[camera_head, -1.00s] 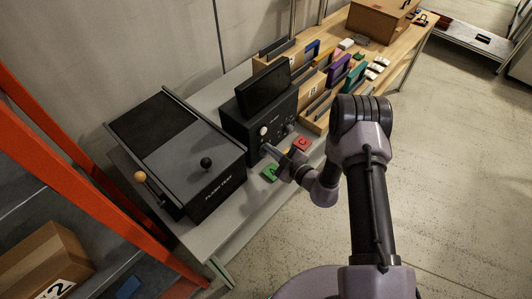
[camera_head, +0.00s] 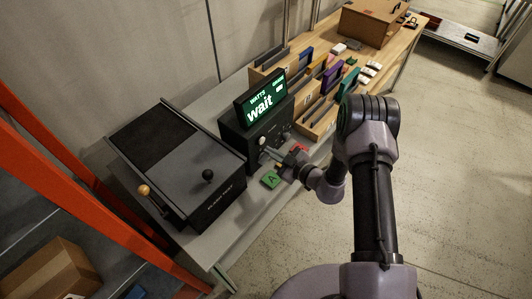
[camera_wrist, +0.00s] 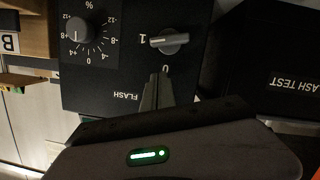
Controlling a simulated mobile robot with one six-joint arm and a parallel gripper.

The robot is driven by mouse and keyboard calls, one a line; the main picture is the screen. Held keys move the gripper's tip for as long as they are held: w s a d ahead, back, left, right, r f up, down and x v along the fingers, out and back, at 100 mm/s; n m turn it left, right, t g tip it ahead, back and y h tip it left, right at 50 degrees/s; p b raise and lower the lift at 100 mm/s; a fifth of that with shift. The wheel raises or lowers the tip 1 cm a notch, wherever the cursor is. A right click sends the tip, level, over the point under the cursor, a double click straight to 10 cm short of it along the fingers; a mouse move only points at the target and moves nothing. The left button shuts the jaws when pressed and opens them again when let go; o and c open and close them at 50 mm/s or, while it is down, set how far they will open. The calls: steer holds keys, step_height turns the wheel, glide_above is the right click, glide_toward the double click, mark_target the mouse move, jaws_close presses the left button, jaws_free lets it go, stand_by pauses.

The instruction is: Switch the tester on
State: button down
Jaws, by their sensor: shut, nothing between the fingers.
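The tester (camera_head: 257,128) is a black box on the grey bench, and its screen (camera_head: 262,98) on top is lit green and reads "wait". In the wrist view its front panel shows upside down, with a switch knob (camera_wrist: 169,41) lying level, its pointer toward the "1" mark. A "0" mark is near the knob, on the gripper side. A percent dial (camera_wrist: 79,30) is to the left. My gripper (camera_wrist: 156,78) is shut and empty, its fingertips just short of the knob in the picture. In the head view my gripper (camera_head: 271,155) is at the tester's front.
A black flash test box (camera_head: 183,165) with a lever stands left of the tester. A green "A" tile (camera_head: 270,179) and a red tile (camera_head: 299,148) lie in front. Wooden racks (camera_head: 318,112) stand to the right. Orange posts (camera_head: 72,160) rise at the left.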

steer(key=v, duration=0.9)
steer(key=shift+s+d+r, duration=0.2)
steer(key=shift+d+r, duration=0.05)
steer(key=shift+r, duration=0.2)
